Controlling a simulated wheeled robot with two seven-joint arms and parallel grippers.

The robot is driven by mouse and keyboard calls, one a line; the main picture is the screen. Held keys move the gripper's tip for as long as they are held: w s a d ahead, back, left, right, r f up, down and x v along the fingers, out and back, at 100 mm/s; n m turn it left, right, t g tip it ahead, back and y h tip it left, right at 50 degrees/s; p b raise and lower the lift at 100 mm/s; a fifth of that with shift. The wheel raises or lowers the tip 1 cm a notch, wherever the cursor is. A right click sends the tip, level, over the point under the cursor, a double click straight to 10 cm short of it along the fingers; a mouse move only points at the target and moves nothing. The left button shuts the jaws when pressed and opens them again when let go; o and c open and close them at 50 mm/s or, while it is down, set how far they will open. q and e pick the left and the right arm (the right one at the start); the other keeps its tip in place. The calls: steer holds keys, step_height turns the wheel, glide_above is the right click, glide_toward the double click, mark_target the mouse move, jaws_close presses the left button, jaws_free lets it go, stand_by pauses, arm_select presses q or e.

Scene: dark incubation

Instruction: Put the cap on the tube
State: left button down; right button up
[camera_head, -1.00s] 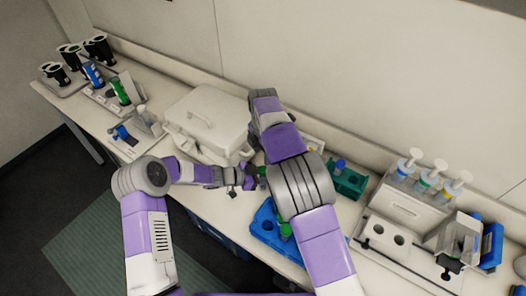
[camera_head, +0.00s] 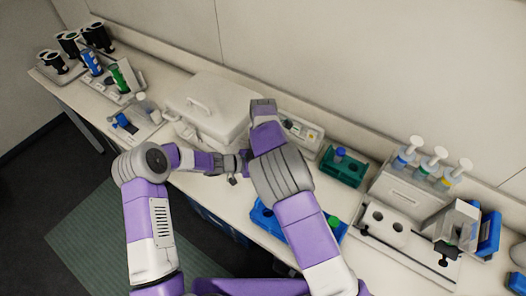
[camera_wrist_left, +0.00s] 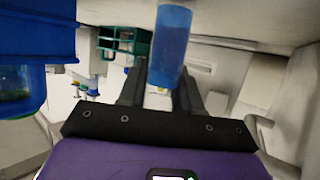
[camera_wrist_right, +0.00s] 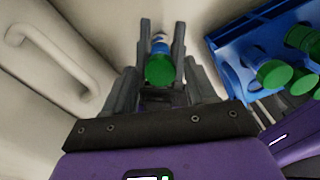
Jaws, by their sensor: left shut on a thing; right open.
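My left gripper (camera_wrist_left: 160,85) is shut on the tube (camera_wrist_left: 170,45), a clear cylinder with blue contents. The left gripper also shows in the head view (camera_head: 238,166), near the bench front. The right wrist view shows a round green cap (camera_wrist_right: 160,70) between the fingers of my right gripper (camera_wrist_right: 162,32), which is open. A blue and white part of the tube (camera_wrist_right: 160,42) shows right behind the cap, in line with it. The cap appears to be at the tube's end; I cannot tell how firmly it sits. My right arm hides the cap in the head view.
A blue rack (camera_head: 262,218) with green-capped tubes (camera_wrist_right: 275,73) stands close to my grippers. A green rack (camera_head: 343,168) stands behind it. A white lidded box (camera_head: 207,105) is at the back. White holders with syringe-like items (camera_head: 407,158) are at the right.

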steer(key=shift+c, duration=0.3)
jaws_close()
steer(key=shift+m, duration=1.7)
steer(key=shift+o, duration=0.5)
jaws_free()
steer(key=shift+r, duration=0.1)
